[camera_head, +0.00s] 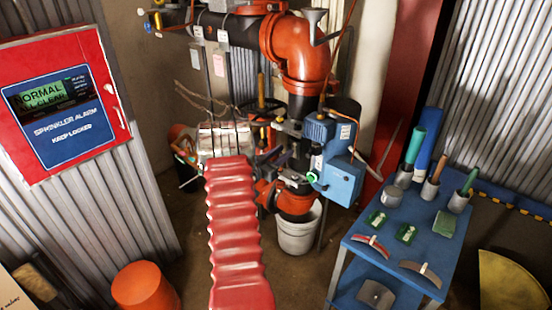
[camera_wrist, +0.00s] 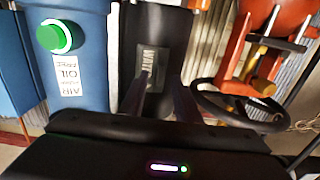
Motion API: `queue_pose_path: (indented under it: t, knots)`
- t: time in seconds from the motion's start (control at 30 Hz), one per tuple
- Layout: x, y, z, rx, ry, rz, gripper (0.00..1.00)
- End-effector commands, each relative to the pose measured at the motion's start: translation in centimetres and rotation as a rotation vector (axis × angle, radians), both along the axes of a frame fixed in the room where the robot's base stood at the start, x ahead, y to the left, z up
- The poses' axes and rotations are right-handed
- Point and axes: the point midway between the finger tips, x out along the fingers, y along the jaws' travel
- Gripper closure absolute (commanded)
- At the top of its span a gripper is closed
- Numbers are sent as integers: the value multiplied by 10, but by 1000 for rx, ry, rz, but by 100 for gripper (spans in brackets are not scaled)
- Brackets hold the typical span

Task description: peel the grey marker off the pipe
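The grey marker (camera_wrist: 151,60) is a small plate with dark lettering on the black pipe (camera_wrist: 165,25) in the wrist view. My gripper (camera_wrist: 163,82) is in front of the pipe with its two dark fingers apart. The left finger overlaps the lower part of the marker; the right finger is to its right. I cannot tell whether either finger touches the marker or pipe. In the head view my red-sleeved arm reaches toward the pipework, and the marker cannot be made out there.
A blue box with a green button (camera_wrist: 53,36) is left of the pipe. A dark handwheel (camera_wrist: 240,108) is close on the right. In the head view, a blue table (camera_head: 405,240) with cups and tools stands right, a white bucket (camera_head: 298,232) below the pipework, and an orange bin (camera_head: 146,287) front left.

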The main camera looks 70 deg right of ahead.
Motion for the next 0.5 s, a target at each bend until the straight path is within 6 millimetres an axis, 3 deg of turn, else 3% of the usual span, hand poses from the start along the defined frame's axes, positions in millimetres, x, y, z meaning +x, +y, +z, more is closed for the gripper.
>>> queue_pose_path:
  t: [0.43, 0.5]
  knots:
    - [-4, -10, 0, 1, 1, 2, 70]
    - [-4, -10, 0, 1, 1, 2, 75]
